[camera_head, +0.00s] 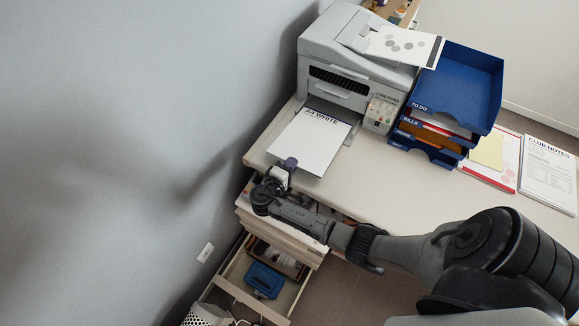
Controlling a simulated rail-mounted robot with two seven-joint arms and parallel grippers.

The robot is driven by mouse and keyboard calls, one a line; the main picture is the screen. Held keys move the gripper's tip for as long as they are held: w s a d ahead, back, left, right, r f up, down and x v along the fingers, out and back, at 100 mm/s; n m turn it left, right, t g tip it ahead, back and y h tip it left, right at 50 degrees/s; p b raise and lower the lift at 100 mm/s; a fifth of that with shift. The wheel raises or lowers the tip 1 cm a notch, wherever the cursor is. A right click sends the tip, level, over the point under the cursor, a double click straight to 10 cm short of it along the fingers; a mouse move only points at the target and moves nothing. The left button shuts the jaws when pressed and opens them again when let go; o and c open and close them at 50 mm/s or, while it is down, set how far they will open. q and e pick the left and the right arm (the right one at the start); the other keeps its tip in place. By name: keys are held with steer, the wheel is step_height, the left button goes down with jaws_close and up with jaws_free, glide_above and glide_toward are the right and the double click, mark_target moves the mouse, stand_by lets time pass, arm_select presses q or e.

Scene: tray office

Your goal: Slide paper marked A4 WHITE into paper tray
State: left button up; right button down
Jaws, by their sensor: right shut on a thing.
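The white sheet stack marked A4 WHITE (308,143) is in front of the printer, its labelled end toward the printer. Its far end overlaps the dark grey paper tray (345,120) that sticks out at the printer's base. I cannot tell whether the paper lies in the tray or is held just above it. My right gripper (288,167) is shut on the paper's near edge, over the desk's front left corner. The fingertips are small and partly hidden. My left gripper is not in view.
The printer (335,50) stands at the desk's back left, with a dotted sheet (395,45) on top. Blue stacked letter trays (470,85) stand right of it. Club notes (548,175) lie at the far right. An open drawer (235,272) holding a blue box (264,281) is below.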

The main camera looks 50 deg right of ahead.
mark_target(309, 140)
steer(key=shift+w+d, duration=0.1)
steer(key=shift+d, duration=0.45)
steer(key=d, duration=0.4)
steer(key=shift+w+f, duration=0.1)
steer(key=shift+w, duration=0.2)
steer(key=shift+w+d+b, duration=0.15)
steer(key=shift+d+b, duration=0.05)
steer(key=shift+d, duration=0.55)
steer(key=shift+w+d+b, duration=0.1)
steer(key=shift+d+b, duration=0.1)
steer(key=shift+d, duration=0.55)
steer(key=shift+w+d+f+b, duration=0.15)
steer(key=shift+d+b, duration=0.1)
steer(key=shift+d, duration=0.75)
steer(key=shift+w+d+b, duration=0.15)
steer(key=shift+d+b, duration=0.1)
steer(key=shift+d, duration=1.25)
steer(key=c, duration=1.1)
jaws_free()
